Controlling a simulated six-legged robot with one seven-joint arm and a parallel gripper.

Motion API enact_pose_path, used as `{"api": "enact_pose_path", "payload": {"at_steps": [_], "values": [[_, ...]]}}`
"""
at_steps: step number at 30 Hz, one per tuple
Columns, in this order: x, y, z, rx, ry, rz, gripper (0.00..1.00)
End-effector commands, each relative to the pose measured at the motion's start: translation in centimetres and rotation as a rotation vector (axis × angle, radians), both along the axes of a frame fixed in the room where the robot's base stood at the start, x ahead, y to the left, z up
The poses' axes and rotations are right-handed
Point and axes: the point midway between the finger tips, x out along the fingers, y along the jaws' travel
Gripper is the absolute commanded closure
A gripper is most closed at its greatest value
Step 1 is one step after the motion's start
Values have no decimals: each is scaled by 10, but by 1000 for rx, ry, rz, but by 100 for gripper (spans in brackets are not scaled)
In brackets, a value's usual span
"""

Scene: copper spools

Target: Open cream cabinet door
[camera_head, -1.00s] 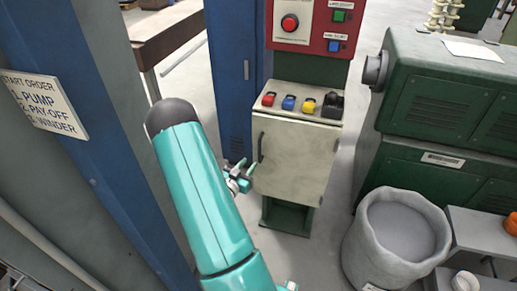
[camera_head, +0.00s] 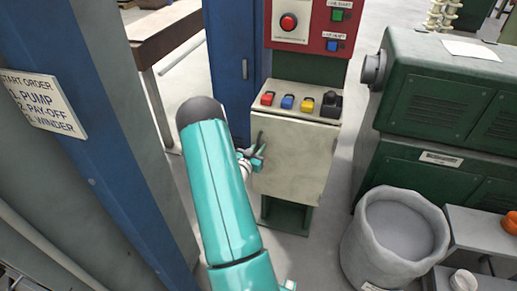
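The cream cabinet door (camera_head: 298,158) is on the front of a pedestal below a row of red, blue, yellow and black controls. It looks closed. Its dark vertical handle (camera_head: 260,141) is on the left side of the door. My gripper (camera_head: 258,158) is at the lower part of the handle, close to the door's left edge. It is small in view and partly hidden by my teal arm, so I cannot tell whether the fingers are around the handle or open.
A red panel (camera_head: 318,32) with buttons is above the cabinet. A grey bin (camera_head: 370,240) stands on the floor to the right, in front of a green machine (camera_head: 450,110). A blue post (camera_head: 95,120) with a sign (camera_head: 44,104) is at the left.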

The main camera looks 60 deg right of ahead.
Motion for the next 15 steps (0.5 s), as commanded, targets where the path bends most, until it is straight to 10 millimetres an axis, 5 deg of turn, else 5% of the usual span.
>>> {"api": "enact_pose_path", "payload": {"at_steps": [3,15], "values": [[0,0,0,0,0,0,100],[-1,5,0,0,2,16,100]]}}
